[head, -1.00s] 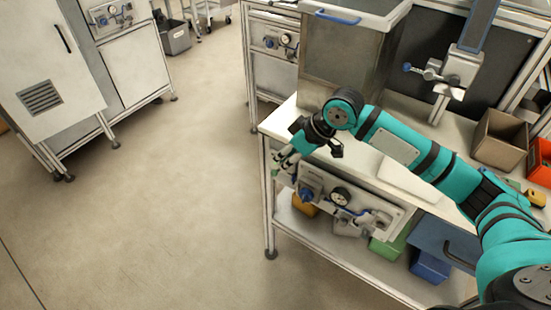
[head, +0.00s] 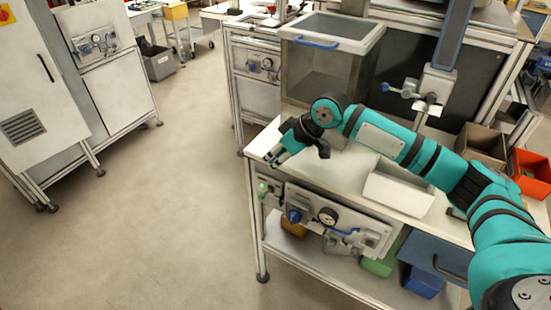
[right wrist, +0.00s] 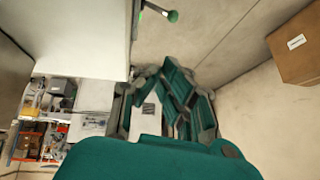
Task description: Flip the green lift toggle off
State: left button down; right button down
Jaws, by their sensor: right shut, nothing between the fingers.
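A small box with a bright green spot (head: 262,187) sits at the left end of the bench's front panel in the head view. I cannot tell there whether the spot is a lamp or part of the toggle. In the right wrist view, a short lever with a green round tip (right wrist: 172,16), which looks like the green toggle, sticks out beside the pale bench edge at the top. My right gripper (head: 272,162) is shut and empty, just above the green spot at the bench's front left corner, apart from it. My left gripper is out of view.
The front panel holds a blue knob (head: 293,216), a gauge (head: 327,216) and a blue-handled valve (head: 345,232). A white bin (head: 398,190) stands on the bench under my right arm. A clear-fronted box (head: 315,70) stands behind. The floor at left is clear.

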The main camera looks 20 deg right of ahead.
send_over(265, 194)
jog(key=w, duration=0.1)
notch_tip(265, 194, down, 5)
jog(key=shift+s+a+f+p, duration=0.15)
jog(key=shift+f+p, duration=0.25)
jog(key=shift+f, duration=0.7)
jog(key=shift+s+a+f+p, duration=0.15)
jog(key=shift+f+p, duration=0.25)
jog(key=shift+f, duration=0.7)
jog(key=shift+s+a+p, duration=0.1)
jog(key=shift+p, duration=0.35)
jog(key=shift+a+h, duration=0.1)
jog(key=shift+h, duration=0.2)
